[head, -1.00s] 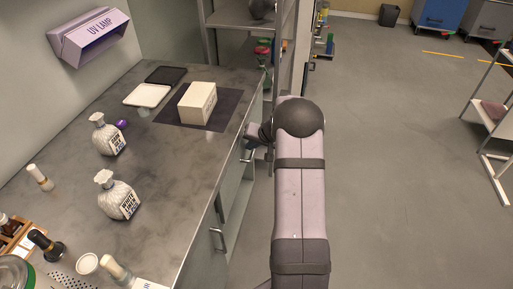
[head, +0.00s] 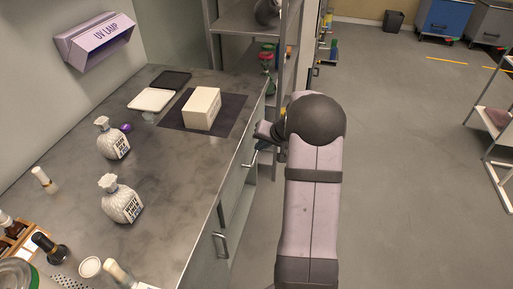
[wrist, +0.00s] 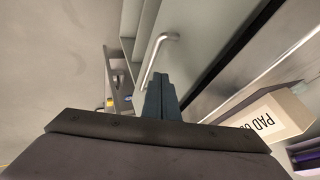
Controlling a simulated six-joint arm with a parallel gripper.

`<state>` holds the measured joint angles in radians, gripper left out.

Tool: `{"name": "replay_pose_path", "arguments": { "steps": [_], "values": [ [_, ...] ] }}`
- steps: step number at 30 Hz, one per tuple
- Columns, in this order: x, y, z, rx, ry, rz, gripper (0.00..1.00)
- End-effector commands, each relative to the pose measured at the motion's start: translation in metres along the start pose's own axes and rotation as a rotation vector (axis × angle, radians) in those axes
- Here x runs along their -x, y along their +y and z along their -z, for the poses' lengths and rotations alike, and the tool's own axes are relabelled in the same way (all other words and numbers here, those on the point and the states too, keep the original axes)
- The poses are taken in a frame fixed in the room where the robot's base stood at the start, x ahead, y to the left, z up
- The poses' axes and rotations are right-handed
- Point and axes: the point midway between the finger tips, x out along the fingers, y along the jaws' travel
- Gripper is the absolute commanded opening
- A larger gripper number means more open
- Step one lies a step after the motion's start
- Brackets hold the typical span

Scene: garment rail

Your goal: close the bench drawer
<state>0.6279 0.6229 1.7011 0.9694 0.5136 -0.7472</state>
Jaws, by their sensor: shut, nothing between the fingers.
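The bench drawer front (wrist: 207,45) is a grey-green panel under the bench top. Its silver bar handle (wrist: 158,58) shows in the wrist view, and a handle also shows on the bench front in the head view (head: 250,163). My gripper (wrist: 160,88) is shut and empty, with its blue-grey fingers close to the handle; I cannot tell whether they touch the front. In the head view my gripper (head: 264,141) is at the bench's right side, just off its front and partly hidden by my arm. How far the drawer stands out is hard to tell.
The bench top (head: 175,170) carries a white box (head: 202,108) on a dark mat and several bottles. A lower handle (head: 221,244) sticks out from the bench front. A metal shelf rack (head: 235,25) stands behind the bench.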

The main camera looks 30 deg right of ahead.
Motion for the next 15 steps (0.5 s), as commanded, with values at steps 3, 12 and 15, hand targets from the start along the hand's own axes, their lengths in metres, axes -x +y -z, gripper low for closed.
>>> {"name": "replay_pose_path", "arguments": {
  "steps": [3,12,15],
  "values": [
    [0.016,0.0,0.001,-0.001,0.002,-0.001,0.0],
    [0.029,0.001,0.0,-0.001,0.0,0.0,0.0],
    [0.028,0.01,0.0,-0.012,0.006,-0.007,0.0]
  ]
}}
